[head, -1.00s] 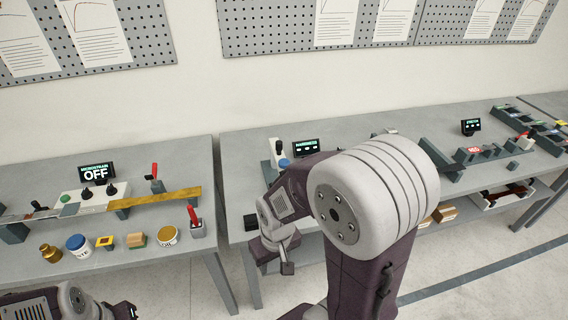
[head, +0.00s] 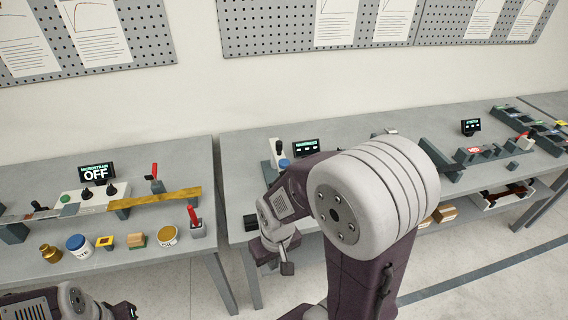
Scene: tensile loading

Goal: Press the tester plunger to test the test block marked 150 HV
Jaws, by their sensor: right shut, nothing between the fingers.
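The hardness tester (head: 273,153) stands at the back of the middle bench, with a black-topped plunger (head: 279,146) and a blue part below it. A small display (head: 305,147) beside it reads what looks like HARDNESS. My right gripper (head: 276,262) is at the front edge of this bench, shut and empty, apart from the tester and nearer to me. My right arm covers much of the bench, and I cannot make out a block marked 150 HV. My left gripper (head: 126,311) only partly shows at the bottom edge; its jaws cannot be read.
A dark block (head: 250,222) lies at the middle bench's front edge, beside my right gripper. The left bench (head: 190,248) holds a strain display reading OFF (head: 97,173), a brass bar (head: 165,197) and several small items. A gap separates the two benches.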

